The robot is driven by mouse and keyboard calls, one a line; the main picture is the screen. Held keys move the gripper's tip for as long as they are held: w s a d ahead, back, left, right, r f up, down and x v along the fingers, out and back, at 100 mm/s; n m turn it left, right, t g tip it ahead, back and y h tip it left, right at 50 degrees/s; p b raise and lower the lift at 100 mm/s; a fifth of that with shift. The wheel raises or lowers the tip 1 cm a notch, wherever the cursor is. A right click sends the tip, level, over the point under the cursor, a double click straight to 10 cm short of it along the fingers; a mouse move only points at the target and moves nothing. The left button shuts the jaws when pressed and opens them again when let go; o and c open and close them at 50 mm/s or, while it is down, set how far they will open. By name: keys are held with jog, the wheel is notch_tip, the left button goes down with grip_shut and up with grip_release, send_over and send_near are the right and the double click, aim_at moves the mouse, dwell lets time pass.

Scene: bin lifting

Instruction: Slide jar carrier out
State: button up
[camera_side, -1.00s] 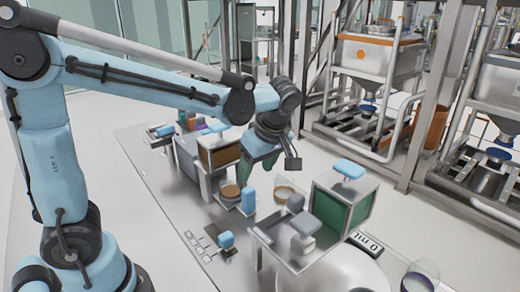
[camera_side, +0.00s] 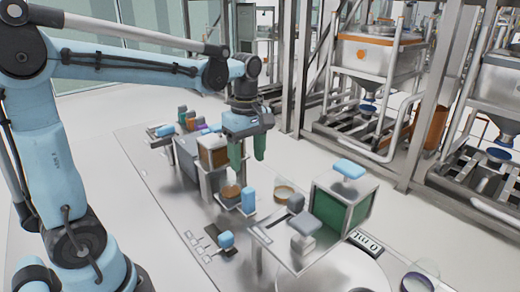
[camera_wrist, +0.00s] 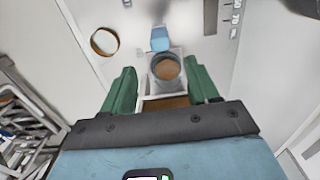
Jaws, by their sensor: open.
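The jar carrier (camera_side: 222,203) is a small pale tray with an upright blue handle (camera_side: 248,200) at its front right. A round jar with brown contents (camera_side: 230,193) stands in it, below a brown-fronted box. In the wrist view the jar (camera_wrist: 167,69) shows from above, with the blue handle (camera_wrist: 160,40) just beyond it. My gripper (camera_side: 248,158) is open, empty and pointing down, above the carrier and apart from it. Its green fingers (camera_wrist: 162,84) straddle the near side of the jar in the wrist view. The lower carrier is partly hidden.
The brown-fronted box (camera_side: 213,153) stands beside my gripper on the left. A green-sided box with a blue handle (camera_side: 348,169) stands to the right. A loose ring-like dish (camera_side: 284,194) lies right of the carrier. Bare table lies in front, around small fittings (camera_side: 205,243).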

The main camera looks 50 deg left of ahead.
aim_at(248, 189)
notch_tip(248, 189, down, 12)
dwell(0.6)
grip_shut()
dwell(0.4)
